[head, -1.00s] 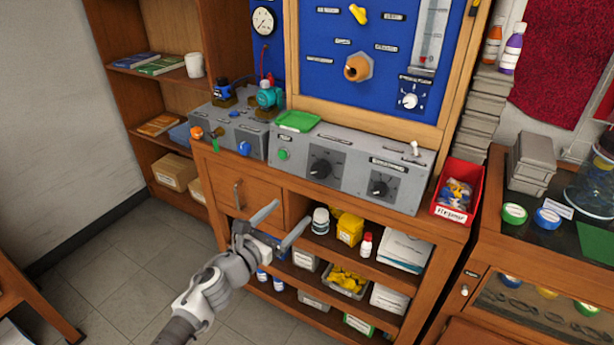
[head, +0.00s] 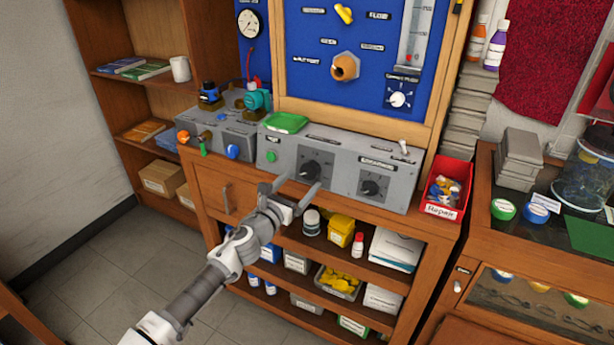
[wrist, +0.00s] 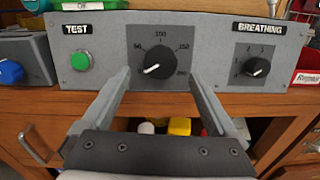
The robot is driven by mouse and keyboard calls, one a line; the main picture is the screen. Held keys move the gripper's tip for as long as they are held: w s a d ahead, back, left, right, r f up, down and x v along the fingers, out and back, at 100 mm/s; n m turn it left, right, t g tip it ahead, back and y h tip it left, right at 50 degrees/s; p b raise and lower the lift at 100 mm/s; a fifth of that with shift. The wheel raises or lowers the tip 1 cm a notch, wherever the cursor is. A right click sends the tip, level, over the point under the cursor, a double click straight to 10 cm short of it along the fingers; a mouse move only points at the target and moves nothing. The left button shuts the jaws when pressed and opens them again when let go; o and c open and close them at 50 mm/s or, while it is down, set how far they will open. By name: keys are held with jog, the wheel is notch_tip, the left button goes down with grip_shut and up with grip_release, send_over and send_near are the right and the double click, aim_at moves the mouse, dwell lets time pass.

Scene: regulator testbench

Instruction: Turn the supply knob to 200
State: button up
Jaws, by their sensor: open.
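The large black knob (wrist: 160,62) sits on a dark dial plate in the middle of the grey panel (wrist: 205,45). Its scale shows 50, 100, 150 and 200 clockwise, with 200 at the lower right. Its white pointer mark is at the lower left, below 50.
A smaller knob marked BREATHING (wrist: 256,67) is to the right, and a green TEST button (wrist: 81,61) to the left. A green tray (head: 286,122) lies on top of the panel. A red Repair bin (head: 448,190) stands at its right end. Shelves lie below.

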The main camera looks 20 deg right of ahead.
aim_at(307, 175)
jog(key=shift+x, duration=2.25)
jog(key=c, duration=1.4)
